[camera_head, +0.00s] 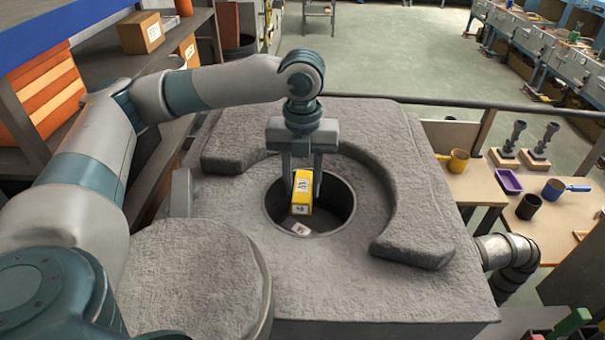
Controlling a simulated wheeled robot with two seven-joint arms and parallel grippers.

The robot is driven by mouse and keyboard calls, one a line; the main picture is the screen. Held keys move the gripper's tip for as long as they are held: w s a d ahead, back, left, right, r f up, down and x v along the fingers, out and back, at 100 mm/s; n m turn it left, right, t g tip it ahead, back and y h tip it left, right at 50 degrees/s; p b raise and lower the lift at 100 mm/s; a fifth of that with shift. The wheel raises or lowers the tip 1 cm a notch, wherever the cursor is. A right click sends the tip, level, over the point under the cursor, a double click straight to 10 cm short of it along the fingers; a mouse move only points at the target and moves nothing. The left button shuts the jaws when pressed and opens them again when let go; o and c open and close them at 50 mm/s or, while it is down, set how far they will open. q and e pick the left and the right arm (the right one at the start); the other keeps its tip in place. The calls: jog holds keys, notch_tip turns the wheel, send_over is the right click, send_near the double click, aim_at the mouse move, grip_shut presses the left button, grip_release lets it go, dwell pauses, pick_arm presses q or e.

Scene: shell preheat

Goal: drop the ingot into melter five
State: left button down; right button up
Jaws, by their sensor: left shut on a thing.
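A yellow ingot (302,191) with a white label hangs in my left gripper (303,178). The gripper points down with its fingers shut on the ingot's sides. The ingot is over the round dark opening of the grey stone-like melter (400,290); how far it reaches into the opening is hard to tell. A small pale labelled piece (300,229) shows inside the opening, below the ingot. No number on the melter can be read. My right gripper is not in view.
A curved raised stone rim (412,250) runs behind and right of the opening. A round stone lid-like slab (190,275) is at the front left. A metal rail (440,103) runs behind. Shelves with a cardboard box (141,32) stand left, a wooden bench (550,225) right.

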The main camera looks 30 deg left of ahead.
pick_arm(q)
jog(key=shift+f, duration=0.15)
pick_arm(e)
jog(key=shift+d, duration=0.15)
pick_arm(q)
jog(key=c, duration=1.4)
grip_release()
jog(key=shift+c, duration=0.2)
jog(key=o, duration=0.3)
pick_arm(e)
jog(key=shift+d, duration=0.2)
pick_arm(q)
jog(key=shift+r+b, duration=0.4)
jog(key=shift+r, duration=0.45)
notch_tip(320, 180, up, 9)
jog(key=b, duration=0.3)
notch_tip(320, 180, up, 6)
send_over(303, 185)
jog(key=shift+s+r, duration=0.15)
jog(key=shift+r, duration=0.2)
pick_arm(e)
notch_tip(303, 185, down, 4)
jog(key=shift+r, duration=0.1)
